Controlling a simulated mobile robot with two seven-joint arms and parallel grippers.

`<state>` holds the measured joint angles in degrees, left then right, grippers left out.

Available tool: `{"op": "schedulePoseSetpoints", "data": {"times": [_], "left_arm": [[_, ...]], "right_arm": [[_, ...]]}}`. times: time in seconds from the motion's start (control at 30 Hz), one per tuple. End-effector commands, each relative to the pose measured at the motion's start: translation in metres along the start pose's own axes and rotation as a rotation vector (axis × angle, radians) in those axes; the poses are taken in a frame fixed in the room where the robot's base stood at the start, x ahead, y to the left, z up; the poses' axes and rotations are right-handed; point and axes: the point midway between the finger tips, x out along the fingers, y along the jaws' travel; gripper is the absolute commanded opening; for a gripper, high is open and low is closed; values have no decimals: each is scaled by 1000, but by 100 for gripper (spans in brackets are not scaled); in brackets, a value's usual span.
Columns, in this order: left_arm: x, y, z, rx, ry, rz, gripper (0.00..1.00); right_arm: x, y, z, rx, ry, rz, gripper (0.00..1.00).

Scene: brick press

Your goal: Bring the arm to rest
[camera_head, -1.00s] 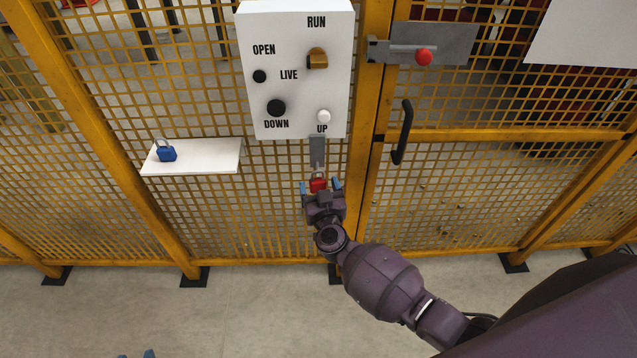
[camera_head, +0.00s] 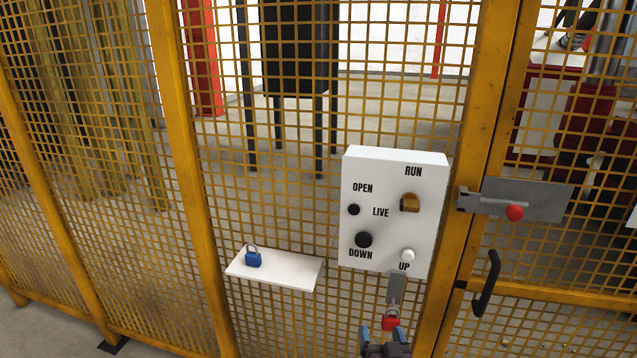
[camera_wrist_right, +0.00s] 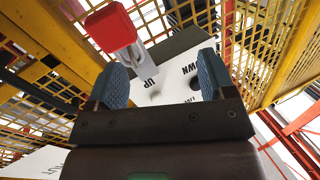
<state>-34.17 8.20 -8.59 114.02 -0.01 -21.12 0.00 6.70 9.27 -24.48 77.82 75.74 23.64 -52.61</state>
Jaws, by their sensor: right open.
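My right gripper (camera_head: 383,334) is at the bottom of the head view, just below a red padlock (camera_head: 390,321). The padlock hangs from a grey hasp (camera_head: 396,288) under the white control box (camera_head: 388,225). In the right wrist view the blue fingers of this gripper (camera_wrist_right: 162,78) are spread, with nothing held between them. The red padlock (camera_wrist_right: 110,28) shows there beyond the tips, up and to the left, apart from the fingers. Most of my right arm is below the head view's edge. My left gripper is not in view.
A yellow mesh fence (camera_head: 185,180) stands in front of me. A white shelf (camera_head: 290,273) on it bears a blue padlock (camera_head: 253,257). To the right are a gate latch with a red knob (camera_head: 515,213) and a black handle (camera_head: 487,283).

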Motion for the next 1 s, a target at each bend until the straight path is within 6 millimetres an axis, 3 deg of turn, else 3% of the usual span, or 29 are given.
{"op": "schedulePoseSetpoints", "data": {"times": [0.1, 0.2, 0.37, 0.57, 0.8, 1.0], "left_arm": [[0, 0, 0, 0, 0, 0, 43], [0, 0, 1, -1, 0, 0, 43], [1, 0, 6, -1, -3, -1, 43], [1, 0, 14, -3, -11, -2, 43], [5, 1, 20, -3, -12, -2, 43], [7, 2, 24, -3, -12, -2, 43]], "right_arm": [[4, -27, -26, 42, 20, -140, 76], [-2, -39, -38, 51, 4, -226, 76], [-28, -38, -38, 31, -72, -290, 76], [-76, -6, -22, -40, -213, -244, 76], [-161, 66, 2, -191, -388, -54, 76], [-230, 108, 19, -263, -476, 49, 76]]}}
